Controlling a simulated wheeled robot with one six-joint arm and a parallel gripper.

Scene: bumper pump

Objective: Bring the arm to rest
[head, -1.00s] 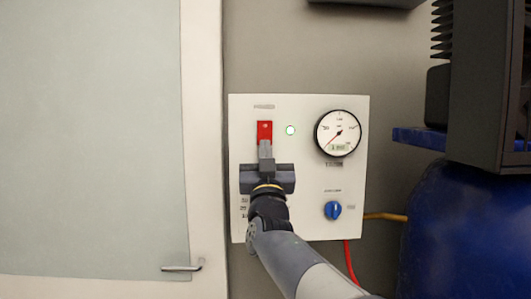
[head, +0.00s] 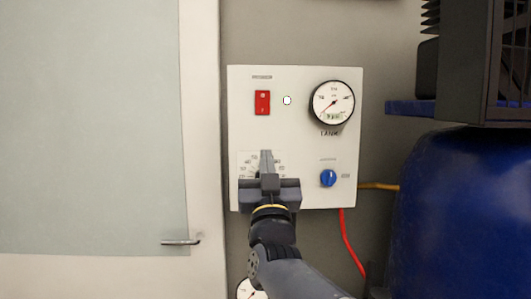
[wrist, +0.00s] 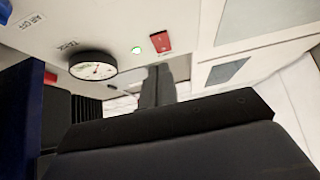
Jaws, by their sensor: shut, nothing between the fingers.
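My gripper (head: 266,158) is shut and empty in front of the lower left of the white control panel (head: 300,140), below the red switch (head: 262,102). It covers part of a dial scale there. In the wrist view my gripper's fingers (wrist: 157,88) lie together, with the red switch (wrist: 160,42) beyond them, and I see no contact. A small indicator light (head: 287,100) sits right of the switch; it looks green in the wrist view (wrist: 136,50). The tank gauge (head: 332,102) and a blue knob (head: 328,178) are on the panel's right side.
A large blue tank (head: 440,215) with dark machinery above stands close on the right. A red hose (head: 350,240) hangs below the panel. A cabinet door with a metal handle (head: 181,241) is on the left. Another gauge (head: 250,290) shows partly at the bottom.

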